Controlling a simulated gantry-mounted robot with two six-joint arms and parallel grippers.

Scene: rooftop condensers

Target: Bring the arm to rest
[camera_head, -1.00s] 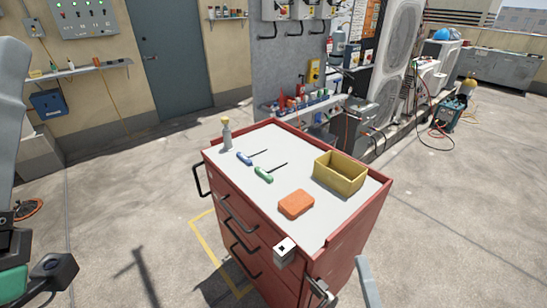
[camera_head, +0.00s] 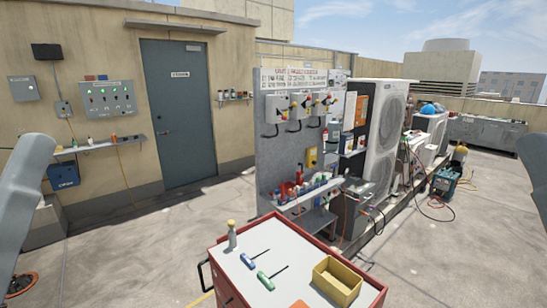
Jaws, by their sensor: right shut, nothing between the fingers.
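Only grey links of my two arms show in the head view: my left arm at the left edge and my right arm at the right edge. Neither gripper's fingers can be seen in this view. The red tool cart (camera_head: 222,288) stands at the bottom centre, its lower part cut off by the picture edge. Part of an orange block (camera_head: 299,304) shows at the bottom edge.
A grey panel (camera_head: 275,160) with a shelf of small items stands behind the cart. White condenser units (camera_head: 388,120) are to its right. A grey door (camera_head: 178,110) and a control box (camera_head: 107,98) are on the back wall. Open floor (camera_head: 130,245) lies left of the cart.

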